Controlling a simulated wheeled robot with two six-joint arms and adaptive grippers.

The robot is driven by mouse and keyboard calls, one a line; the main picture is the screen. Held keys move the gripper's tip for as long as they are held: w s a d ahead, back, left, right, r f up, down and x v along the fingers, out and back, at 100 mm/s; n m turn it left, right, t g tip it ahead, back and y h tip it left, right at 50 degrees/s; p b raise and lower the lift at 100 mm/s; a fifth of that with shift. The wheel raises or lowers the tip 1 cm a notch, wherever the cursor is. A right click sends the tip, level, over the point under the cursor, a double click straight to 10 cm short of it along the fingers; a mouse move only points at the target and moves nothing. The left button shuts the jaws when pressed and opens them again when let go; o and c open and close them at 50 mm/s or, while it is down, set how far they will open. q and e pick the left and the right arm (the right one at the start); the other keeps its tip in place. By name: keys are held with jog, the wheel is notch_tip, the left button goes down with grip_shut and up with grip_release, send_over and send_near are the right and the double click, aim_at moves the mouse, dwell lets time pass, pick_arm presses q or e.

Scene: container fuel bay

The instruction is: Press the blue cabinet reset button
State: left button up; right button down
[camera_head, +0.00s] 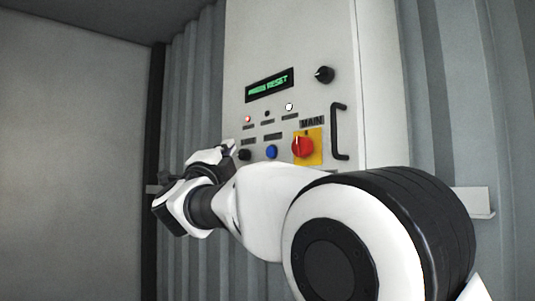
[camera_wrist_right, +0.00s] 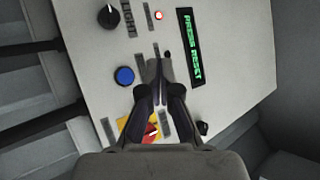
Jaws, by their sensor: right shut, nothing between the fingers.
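The blue reset button (camera_head: 271,152) is on the front of the pale cabinet (camera_head: 290,50), between a black knob and a red switch. It also shows in the right wrist view (camera_wrist_right: 124,75), to the left of my fingers. My right gripper (camera_head: 229,147) is at the cabinet's left edge in the head view, left of the blue button and apart from it. In the right wrist view my right gripper (camera_wrist_right: 160,88) is shut and empty, pointing toward the panel. Whether its tips touch the panel I cannot tell. My left gripper is not in view.
A red rotary switch (camera_head: 302,147) on a yellow plate sits right of the button. A black handle (camera_head: 339,132) is further right. A lit display (camera_head: 270,85) reads PRESS RESET, above a glowing red lamp (camera_head: 248,119) and a white lamp (camera_head: 289,106). Corrugated walls stand behind.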

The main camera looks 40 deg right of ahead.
send_near(266, 147)
jog(key=shift+w+a+r+x, duration=0.1)
jog(key=shift+a+x, duration=0.05)
jog(key=shift+x, duration=0.75)
jog(key=shift+w+a+r+x, duration=0.1)
jog(key=shift+a+x, duration=0.05)
jog(key=shift+x, duration=0.8)
jog(key=shift+w+a+r+x, duration=0.1)
jog(key=shift+a+x, duration=0.1)
jog(key=shift+x, duration=0.7)
jog(key=shift+d, duration=0.1)
jog(key=shift+d+b, duration=0.3)
jog(key=shift+d, duration=0.1)
jog(key=shift+d, duration=0.4)
jog(key=shift+a, duration=0.85)
